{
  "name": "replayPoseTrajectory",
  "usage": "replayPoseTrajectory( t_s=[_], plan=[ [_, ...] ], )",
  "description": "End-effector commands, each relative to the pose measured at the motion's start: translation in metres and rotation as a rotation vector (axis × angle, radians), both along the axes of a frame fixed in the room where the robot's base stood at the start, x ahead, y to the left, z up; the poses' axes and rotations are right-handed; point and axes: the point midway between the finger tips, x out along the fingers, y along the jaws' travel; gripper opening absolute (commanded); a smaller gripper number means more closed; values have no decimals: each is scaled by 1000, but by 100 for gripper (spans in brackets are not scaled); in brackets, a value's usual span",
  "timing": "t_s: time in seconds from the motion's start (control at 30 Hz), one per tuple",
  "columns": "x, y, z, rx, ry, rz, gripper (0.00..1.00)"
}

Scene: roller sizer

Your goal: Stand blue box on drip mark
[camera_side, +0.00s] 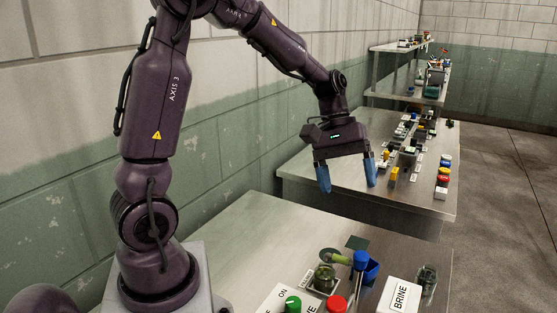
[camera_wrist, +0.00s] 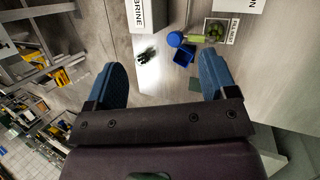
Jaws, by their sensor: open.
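The blue box (camera_side: 372,273) is a small open-topped container on the near steel table, right beside a round blue cap or knob (camera_side: 361,258). The box also shows in the wrist view (camera_wrist: 182,57), below the blue round part. A flat dark green square (camera_side: 357,242), which looks like the drip mark, lies bare on the table just behind the box; it shows in the wrist view (camera_wrist: 194,84) too. My gripper (camera_side: 347,187) is open and empty, well above the table, with blue fingers pointing down. In the wrist view its fingers (camera_wrist: 162,62) are wide apart.
A green spout-like piece (camera_side: 340,257) and a jar of green things (camera_side: 324,278) stand left of the box. A white BRINE block (camera_side: 400,296), a dark glass jar (camera_side: 427,280), and green and red knobs (camera_side: 335,304) are near. The table's back left is clear.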

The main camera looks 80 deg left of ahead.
Motion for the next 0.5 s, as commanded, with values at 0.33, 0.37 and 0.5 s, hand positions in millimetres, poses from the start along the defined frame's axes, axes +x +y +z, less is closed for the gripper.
replayPoseTrajectory(
  t_s=[0.33, 0.37, 0.5],
  plan=[
    [-96, -45, 65, 439, -377, -482, 78],
    [-103, -46, 67, 472, -407, -517, 78],
    [-128, -49, 73, 598, -526, -645, 78]
  ],
)
